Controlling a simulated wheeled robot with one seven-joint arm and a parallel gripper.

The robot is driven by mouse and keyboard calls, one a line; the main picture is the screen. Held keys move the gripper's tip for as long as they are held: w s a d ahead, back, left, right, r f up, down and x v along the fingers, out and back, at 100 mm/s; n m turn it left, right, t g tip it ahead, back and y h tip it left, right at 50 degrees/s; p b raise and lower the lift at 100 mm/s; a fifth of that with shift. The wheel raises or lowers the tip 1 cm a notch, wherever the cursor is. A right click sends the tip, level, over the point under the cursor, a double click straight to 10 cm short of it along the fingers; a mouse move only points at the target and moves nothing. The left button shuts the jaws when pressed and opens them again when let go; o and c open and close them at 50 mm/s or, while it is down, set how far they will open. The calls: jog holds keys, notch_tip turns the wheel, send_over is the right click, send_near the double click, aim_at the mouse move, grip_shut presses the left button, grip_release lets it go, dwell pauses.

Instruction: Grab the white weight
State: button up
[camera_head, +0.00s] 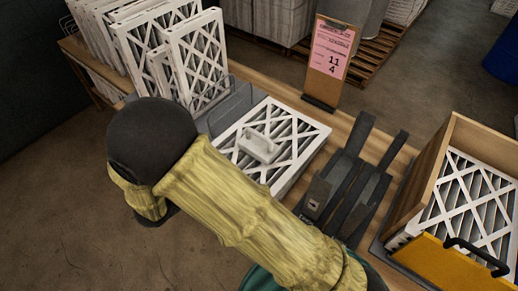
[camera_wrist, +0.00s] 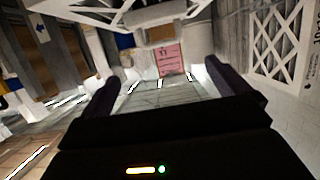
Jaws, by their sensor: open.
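The white weight (camera_head: 258,147) is a small pale block with a raised, handle-like top. It sits on a white-framed filter (camera_head: 300,122) lying flat on the wooden table. In the wrist view my gripper (camera_wrist: 160,76) is open, with its two dark fingers wide apart and nothing seen between them. I cannot make out the weight in the wrist view. In the head view my yellow-sleeved arm crosses in front of the table, and I cannot make out my gripper there.
Upright filters (camera_head: 195,60) stand at the back left of the table. A pink sign (camera_head: 332,52) stands behind the flat filter and also shows in the wrist view (camera_wrist: 170,60). A dark slatted rack (camera_head: 350,180) and a wooden box with filters (camera_head: 432,178) are to the right.

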jog(key=shift+d, duration=0.1)
jog(key=p, duration=0.3)
send_near(256, 147)
jog(key=w+d+r, duration=0.2)
jog(key=w, duration=0.1)
jog(key=shift+d+r, duration=0.25)
jog(key=shift+d, duration=0.1)
jog(key=shift+w+d+f, duration=0.15)
jog(key=shift+w, duration=0.05)
jog(key=shift+p+x, duration=1.1)
jog(key=shift+x, duration=1.45)
jog(key=shift+c, duration=0.4)
